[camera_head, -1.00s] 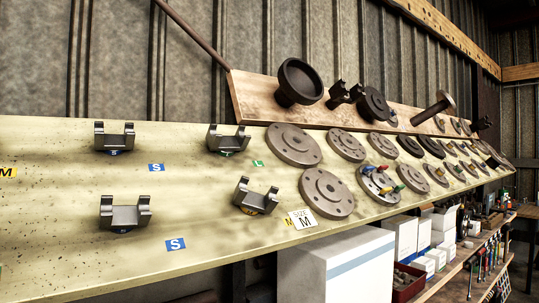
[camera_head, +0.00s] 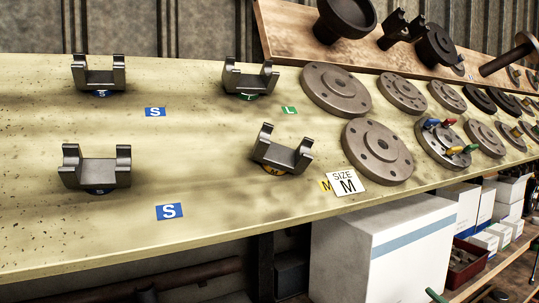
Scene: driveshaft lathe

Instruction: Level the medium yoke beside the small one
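The medium yoke (camera_head: 281,153) is a dark U-shaped part on a yellow-marked base, tilted so its right side sits lower than its left. A small yoke (camera_head: 96,168) on a blue-marked base stands to its left in the front row and looks roughly level. A second small yoke (camera_head: 99,75) stands at the back left. A yoke with a green-marked base (camera_head: 249,79) stands behind the medium one, beside a green L label (camera_head: 289,110). Neither of my grippers shows in the view.
Blue S labels (camera_head: 169,211) and a white SIZE M card (camera_head: 346,183) lie on the pale bench (camera_head: 60,228). Several round flanges (camera_head: 377,152) fill the right side. The bench between the front yokes is clear. A white box (camera_head: 380,255) stands below the front edge.

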